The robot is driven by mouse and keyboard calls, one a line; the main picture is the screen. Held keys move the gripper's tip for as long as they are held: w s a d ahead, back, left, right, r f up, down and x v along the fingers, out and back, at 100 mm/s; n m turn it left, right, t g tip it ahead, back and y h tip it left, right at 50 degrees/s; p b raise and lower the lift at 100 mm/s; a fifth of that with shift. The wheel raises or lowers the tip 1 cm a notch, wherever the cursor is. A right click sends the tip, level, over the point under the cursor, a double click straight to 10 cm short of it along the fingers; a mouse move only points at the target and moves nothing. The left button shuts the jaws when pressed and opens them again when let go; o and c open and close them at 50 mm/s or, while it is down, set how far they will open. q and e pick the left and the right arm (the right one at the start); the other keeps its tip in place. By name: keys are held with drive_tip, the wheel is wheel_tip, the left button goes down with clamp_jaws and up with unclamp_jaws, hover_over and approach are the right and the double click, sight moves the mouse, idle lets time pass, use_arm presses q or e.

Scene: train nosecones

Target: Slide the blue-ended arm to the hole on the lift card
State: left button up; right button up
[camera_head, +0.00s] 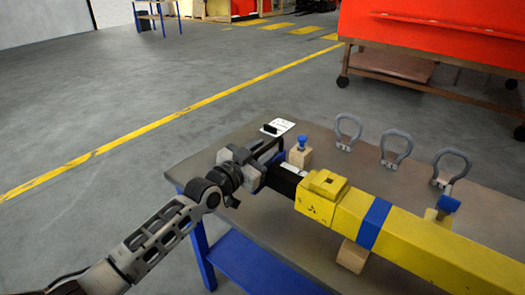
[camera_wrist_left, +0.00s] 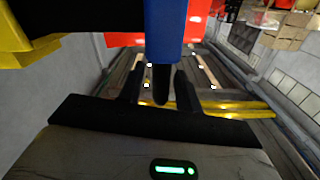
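A yellow boom (camera_head: 350,212) with a blue band lies across the table, and a black inner arm (camera_head: 283,180) sticks out of its left end. My left gripper (camera_head: 272,157) is at the blue end of this arm, which it partly hides. In the left wrist view the blue end (camera_wrist_left: 163,28) hangs from the top, with a dark stub (camera_wrist_left: 160,82) under it. The stub is between my left fingers (camera_wrist_left: 158,90), with gaps on both sides. The lift card (camera_head: 278,127) lies at the table's far left corner; its print is too small to read. My right gripper is not in view.
A wooden block (camera_head: 299,157) with a blue-topped pin (camera_head: 303,142) stands behind the arm. Several grey shackles (camera_head: 396,147) stand along the table's back. A blue knob (camera_head: 448,204) is at the right. A red cart (camera_head: 435,45) stands beyond; the floor at left is clear.

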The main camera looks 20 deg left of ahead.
use_arm(q)
clamp_jaws()
drive_tip(key=shift+w+a+f, duration=0.1)
drive_tip(key=shift+a, duration=0.1)
drive_tip(key=w+a+b, duration=0.2)
drive_tip(key=a+b, duration=0.5)
drive_tip(key=b, duration=0.1)
drive_tip(key=shift+w+a, duration=0.15)
drive_tip(key=shift+w, duration=0.15)
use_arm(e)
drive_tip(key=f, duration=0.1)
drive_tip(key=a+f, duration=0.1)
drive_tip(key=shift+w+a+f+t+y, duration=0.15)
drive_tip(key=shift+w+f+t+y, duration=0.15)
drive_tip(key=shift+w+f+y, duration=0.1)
use_arm(q)
unclamp_jaws()
